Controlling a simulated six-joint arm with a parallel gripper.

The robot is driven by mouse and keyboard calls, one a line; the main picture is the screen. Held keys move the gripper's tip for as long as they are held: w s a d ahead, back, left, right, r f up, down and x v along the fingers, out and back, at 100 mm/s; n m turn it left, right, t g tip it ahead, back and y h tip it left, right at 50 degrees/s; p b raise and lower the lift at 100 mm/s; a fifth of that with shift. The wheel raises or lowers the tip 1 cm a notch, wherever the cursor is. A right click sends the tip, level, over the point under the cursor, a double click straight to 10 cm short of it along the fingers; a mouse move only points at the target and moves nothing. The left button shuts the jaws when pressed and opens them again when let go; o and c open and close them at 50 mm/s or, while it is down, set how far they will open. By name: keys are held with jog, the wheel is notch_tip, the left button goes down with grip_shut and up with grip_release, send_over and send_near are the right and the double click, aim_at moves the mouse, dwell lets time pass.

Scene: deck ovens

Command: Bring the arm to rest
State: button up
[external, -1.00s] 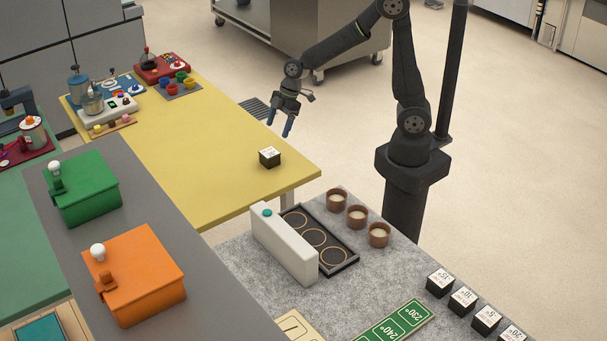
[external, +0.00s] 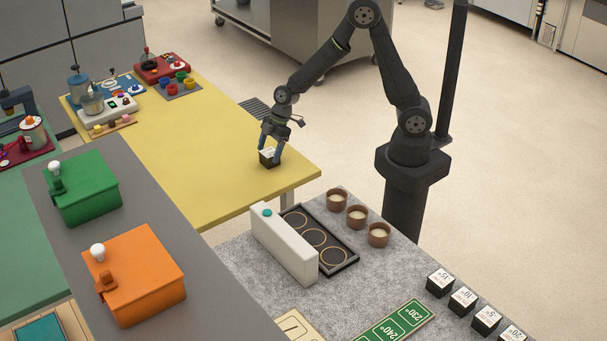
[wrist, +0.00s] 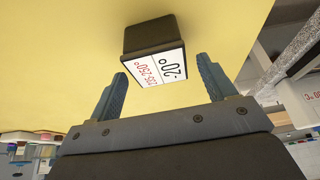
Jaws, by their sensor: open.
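My gripper (external: 270,147) is low over the yellow table (external: 215,165), right at a small black cube with a white printed top (external: 268,158). In the wrist view my gripper (wrist: 160,92) is open, its two blue-grey fingers apart. The cube (wrist: 150,40) shows there just beyond the fingertips, roughly in line with the gap, its label reading "-20°" with red print below. Whether the fingers touch the cube cannot be told.
A grey speckled counter (external: 235,255) holds a white upright block (external: 285,245), a black tray with three rings (external: 348,262), three brown cups (external: 357,217) and several labelled cubes (external: 463,299). Orange (external: 140,275) and green (external: 85,190) boxes stand left. The yellow table's middle is clear.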

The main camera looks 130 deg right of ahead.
notch_tip(320, 180, up, 3)
jog(key=shift+s+d, duration=0.1)
jog(key=shift+s, duration=0.05)
jog(key=s+d+r, duration=0.5)
jog(key=s+r, duration=0.1)
jog(key=s, duration=0.4)
jog(key=w+a+n+y, duration=0.1)
jog(key=w+a+n, duration=0.2)
jog(key=a, duration=0.6)
jog(key=w+a+n+g+y, duration=0.1)
jog(key=w+a+n, duration=0.2)
jog(key=w+a, duration=0.4)
jog(key=w+a+n+y, duration=0.1)
jog(key=w+a+n, duration=0.2)
jog(key=a, duration=1)
jog(key=shift+w+r, duration=0.2)
jog(key=shift+w, duration=1.3)
jog(key=shift+o, duration=0.4)
